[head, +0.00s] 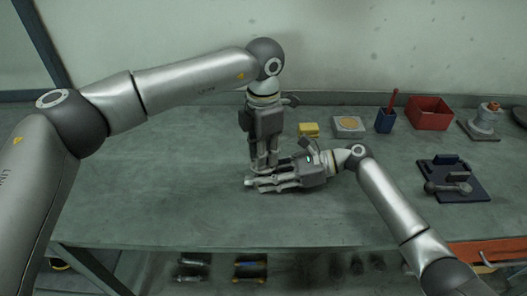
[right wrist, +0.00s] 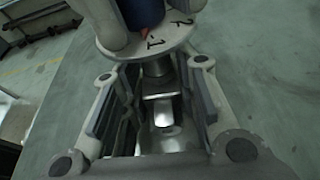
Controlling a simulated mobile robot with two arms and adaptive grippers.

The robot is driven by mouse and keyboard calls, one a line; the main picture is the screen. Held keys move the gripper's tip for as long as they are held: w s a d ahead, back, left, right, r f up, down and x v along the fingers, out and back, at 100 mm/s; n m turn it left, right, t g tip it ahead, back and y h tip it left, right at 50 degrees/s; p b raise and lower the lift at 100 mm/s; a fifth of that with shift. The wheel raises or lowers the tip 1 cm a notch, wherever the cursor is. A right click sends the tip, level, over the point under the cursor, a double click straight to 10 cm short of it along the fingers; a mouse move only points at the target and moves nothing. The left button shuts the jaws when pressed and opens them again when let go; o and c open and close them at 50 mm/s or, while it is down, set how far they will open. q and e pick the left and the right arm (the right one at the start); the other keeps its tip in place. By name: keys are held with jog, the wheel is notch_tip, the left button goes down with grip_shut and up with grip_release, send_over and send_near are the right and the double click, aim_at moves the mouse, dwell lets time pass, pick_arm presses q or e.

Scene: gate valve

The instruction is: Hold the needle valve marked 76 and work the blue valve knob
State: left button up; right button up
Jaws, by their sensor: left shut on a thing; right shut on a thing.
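The valve shows in the right wrist view as a bare metal body (right wrist: 160,110) below a pale round dial (right wrist: 150,42) with dark numerals and a red mark. Its blue knob (right wrist: 141,14) rises above the dial; the marking 76 cannot be read. My right gripper (head: 262,184) lies low over the bench, shut on the valve body from the side. My left gripper (head: 264,166) points down from above, its fingers closed around the blue knob. In the head view the grippers hide nearly all of the valve.
Along the back of the green bench (head: 150,190) stand a yellow block (head: 309,129), a tray with a round yellow piece (head: 347,122), a blue cup (head: 385,122), a red bin (head: 430,114) and a grey fixture (head: 484,124). A dark board (head: 472,194) lies right. The bench's left is clear.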

pick_arm(q)
jog(key=n, duration=0.6)
jog(key=shift+n, duration=0.3)
jog(key=n, duration=0.5)
jog(key=shift+w+a, duration=0.1)
jog(key=shift+n, duration=0.3)
jog(key=o, duration=1)
jog(key=shift+o, duration=0.2)
jog(key=shift+r, duration=0.15)
notch_tip(320, 180, up, 12)
pick_arm(e)
jog(key=o, duration=0.9)
jog(key=shift+c, duration=0.2)
